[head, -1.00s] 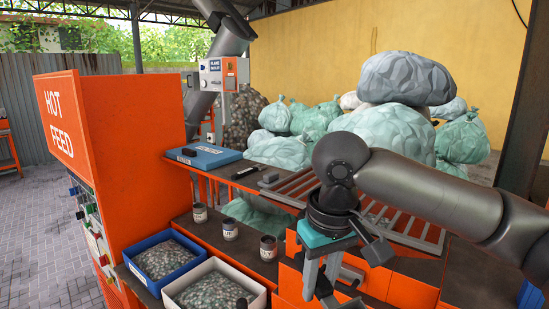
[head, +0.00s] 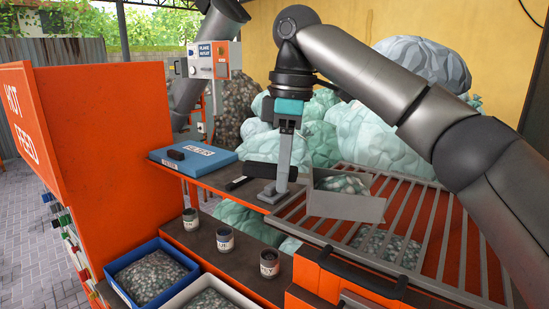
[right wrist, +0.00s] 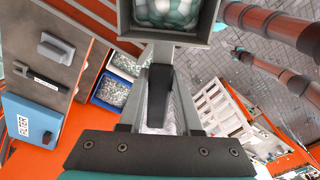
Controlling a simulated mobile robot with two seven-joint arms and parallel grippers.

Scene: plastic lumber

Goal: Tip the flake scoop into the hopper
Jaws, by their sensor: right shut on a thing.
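My right gripper (head: 278,190) points down at the left edge of the hopper's bar grate. It is shut on the handle (right wrist: 160,95) of the flake scoop. The scoop (head: 345,206) is a grey open box, held over the grate's far left part, roughly level. Green and white flakes (head: 343,184) lie in it, and they also show in the right wrist view (right wrist: 168,12). The hopper (head: 432,235) is orange with grey bars across its top. More flakes (head: 385,246) show below the bars.
A blue filter box (head: 196,160) and dark tools lie on the shelf to the left. Several small cans (head: 225,240) stand on the lower ledge, above flake bins (head: 150,277). Stuffed bags (head: 375,140) are piled behind. The orange Hot Feed cabinet (head: 110,150) stands at left.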

